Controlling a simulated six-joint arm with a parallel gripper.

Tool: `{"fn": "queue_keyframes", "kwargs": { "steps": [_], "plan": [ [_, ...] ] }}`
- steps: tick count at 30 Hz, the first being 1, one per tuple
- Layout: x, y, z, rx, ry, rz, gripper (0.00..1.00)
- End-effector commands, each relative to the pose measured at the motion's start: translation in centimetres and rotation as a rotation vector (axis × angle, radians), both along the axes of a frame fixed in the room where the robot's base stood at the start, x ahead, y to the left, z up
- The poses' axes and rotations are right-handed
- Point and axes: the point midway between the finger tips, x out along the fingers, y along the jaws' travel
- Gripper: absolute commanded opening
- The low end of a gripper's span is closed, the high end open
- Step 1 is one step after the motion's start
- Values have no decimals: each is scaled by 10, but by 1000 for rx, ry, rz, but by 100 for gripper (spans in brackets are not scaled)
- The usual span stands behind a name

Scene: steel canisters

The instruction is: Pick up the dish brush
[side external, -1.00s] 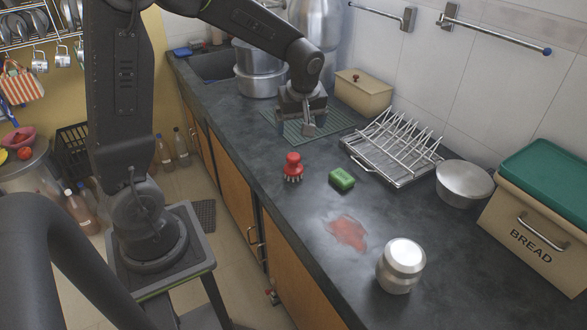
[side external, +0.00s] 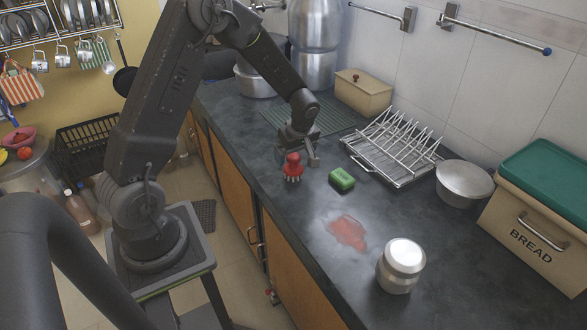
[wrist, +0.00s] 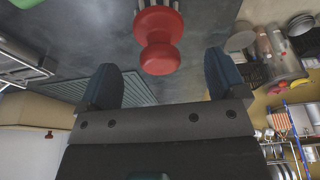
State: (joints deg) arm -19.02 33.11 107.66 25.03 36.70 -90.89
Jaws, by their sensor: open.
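The dish brush (side external: 293,166) has a red knobbed handle and pale bristles. It stands upright on the dark counter, bristles down, near the counter's front edge. My gripper (side external: 305,152) is just behind it in the side view, low over the counter, and the brush covers part of it. In the wrist view the red brush handle (wrist: 158,45) lies ahead of the gap between the two fingers of my gripper (wrist: 160,80). The fingers are apart with nothing between them. I cannot tell the exact distance to the brush.
A green sponge (side external: 342,179) lies right of the brush. A wire dish rack (side external: 392,150) stands behind the sponge. A red spill (side external: 347,233) and a steel canister (side external: 400,265) are nearer the camera. A ribbed green mat (side external: 277,120) lies behind my gripper.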

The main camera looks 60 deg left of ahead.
Motion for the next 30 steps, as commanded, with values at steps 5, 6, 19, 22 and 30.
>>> {"fn": "queue_keyframes", "kwargs": {
  "steps": [5,6,19,22,30],
  "plan": [
    [-1,8,-27,-2,3,1,90],
    [0,9,-32,-1,3,1,90],
    [0,13,-44,0,0,-1,87],
    [0,13,-44,0,0,-1,77],
    [0,13,-44,0,0,-1,51]
  ]
}}
